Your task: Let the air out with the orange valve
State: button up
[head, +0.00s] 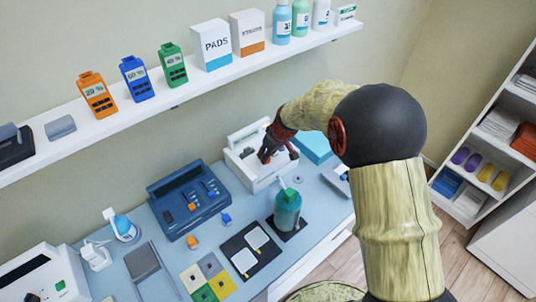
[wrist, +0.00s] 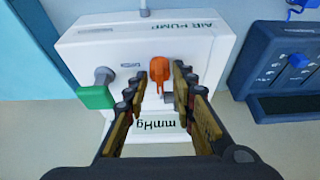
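The white air pump (wrist: 215,45), labelled AIR PUMP, fills the middle of the wrist view; in the head view it stands at the back of the table (head: 238,165). Its orange valve (wrist: 159,68) sticks up near the centre of the wrist view. My gripper (wrist: 160,82) is open, its two fingers pointing at the pump. The valve shows between and just beyond the fingertips, with gaps visible on both sides. I cannot tell whether the tips are level with it. In the head view my gripper (head: 275,145) hangs over the pump and partly hides it.
A green lever (wrist: 96,97) sits on the pump left of the fingers, and an mmHg label (wrist: 160,123) lies between them. A dark blue console (head: 175,215) stands beside the pump. A teal bottle (head: 287,212) stands on a dark mat in front.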

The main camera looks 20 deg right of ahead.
jog(key=shift+c, duration=0.6)
grip_shut()
